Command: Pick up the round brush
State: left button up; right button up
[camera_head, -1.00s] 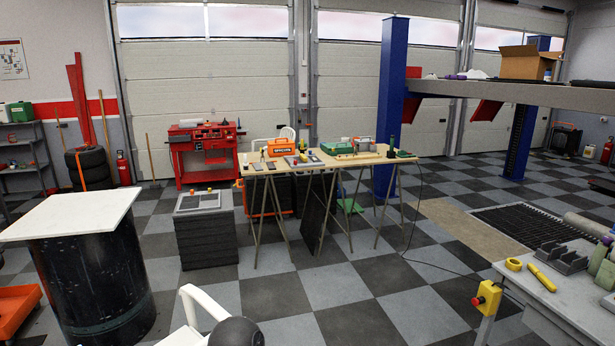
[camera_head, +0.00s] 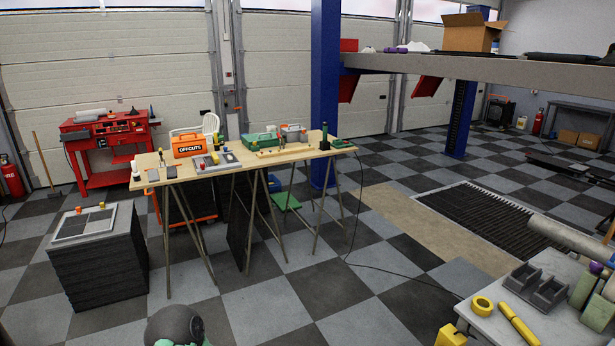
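I cannot make out a round brush for certain; the items on the tables are too small to tell. A wooden trestle table (camera_head: 232,172) stands ahead with small tools along its top. A grey worktable (camera_head: 545,318) at lower right bears a yellow ring (camera_head: 482,305) and a yellow cylindrical tool (camera_head: 519,323). Neither gripper shows; only a dark rounded part of my arm shows at the bottom edge.
An orange box (camera_head: 190,145) and green case (camera_head: 259,140) stand on the trestle table. A dark block stack (camera_head: 98,262) is left, a red workbench (camera_head: 95,150) behind it. A blue post (camera_head: 324,90) rises behind the table. Checkered floor is clear in front; a cable (camera_head: 395,272) crosses it.

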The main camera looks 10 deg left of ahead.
aim_at(136, 175)
jog(key=i+j+u, duration=0.1)
jog(key=i+u, duration=0.25)
jog(key=i, duration=0.15)
jog(key=i+u, duration=0.3)
jog(key=i, duration=0.25)
jog(key=i+l+u, duration=0.15)
jog(key=i+u, duration=0.2)
jog(key=i, duration=0.15)
jog(key=i+l+u, duration=0.35)
jog(key=i, duration=0.15)
jog(key=i+j+u, duration=0.45)
jog(key=i+u, duration=0.4)
jog(key=i, duration=0.25)
jog(key=i+u, duration=0.45)
jog(key=i+l+u, duration=0.45)
jog(key=i, duration=0.2)
jog(key=i+j+z, duration=0.25)
jog(key=i, duration=0.35)
jog(key=i+j+z, duration=0.2)
jog(key=i+j, duration=0.25)
jog(key=i, duration=0.1)
